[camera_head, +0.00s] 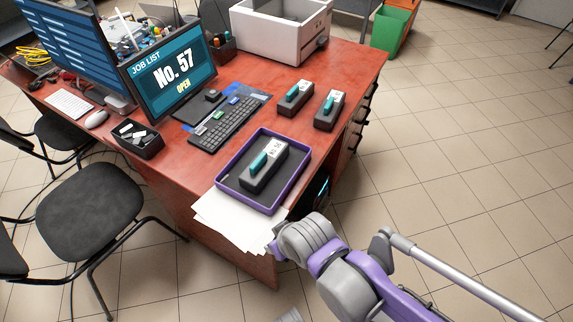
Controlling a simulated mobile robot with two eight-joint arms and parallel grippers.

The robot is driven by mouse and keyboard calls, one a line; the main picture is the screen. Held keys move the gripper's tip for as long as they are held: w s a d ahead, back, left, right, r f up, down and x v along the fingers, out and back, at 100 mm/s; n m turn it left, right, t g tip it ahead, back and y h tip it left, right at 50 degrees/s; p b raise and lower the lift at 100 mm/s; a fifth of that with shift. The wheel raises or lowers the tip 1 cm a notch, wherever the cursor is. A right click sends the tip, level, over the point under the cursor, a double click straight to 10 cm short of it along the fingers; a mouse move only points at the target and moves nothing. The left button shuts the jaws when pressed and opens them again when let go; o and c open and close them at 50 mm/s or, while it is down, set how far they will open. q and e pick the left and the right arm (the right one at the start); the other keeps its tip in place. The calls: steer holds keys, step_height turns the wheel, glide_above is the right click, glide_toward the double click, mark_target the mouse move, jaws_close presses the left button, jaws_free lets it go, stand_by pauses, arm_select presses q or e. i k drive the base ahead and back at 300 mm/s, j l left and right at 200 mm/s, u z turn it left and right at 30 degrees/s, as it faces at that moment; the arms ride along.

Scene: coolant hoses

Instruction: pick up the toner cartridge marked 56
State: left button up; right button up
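A dark grey toner cartridge (257,180) with a teal handle and a white label lies in a purple-rimmed tray (300,183) at the desk's near corner. The label is small and seems to read 56. Two similar cartridges, one on the left (287,104) and one on the right (322,121), lie on the desk behind the tray, their labels too small to read. My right arm reaches in from the lower right. Its end (277,247) is below and in front of the tray, apart from the cartridge; its fingers cannot be made out.
White paper sheets (226,219) stick out under the tray over the desk edge. A keyboard (227,126), a monitor (170,76) reading "JOB LIST No. 57 OPEN" and a white printer (268,36) stand behind. A black chair (88,208) is at left.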

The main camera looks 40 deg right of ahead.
mark_target(291, 103)
steer(key=k+l+z, duration=0.2)
steer(key=l, duration=0.35)
steer(key=k+l+z, duration=0.15)
steer(key=l, duration=0.4)
steer(key=k+l+z, duration=0.2)
steer(key=l, duration=0.4)
steer(key=l+z, duration=0.2)
steer(key=l, duration=0.4)
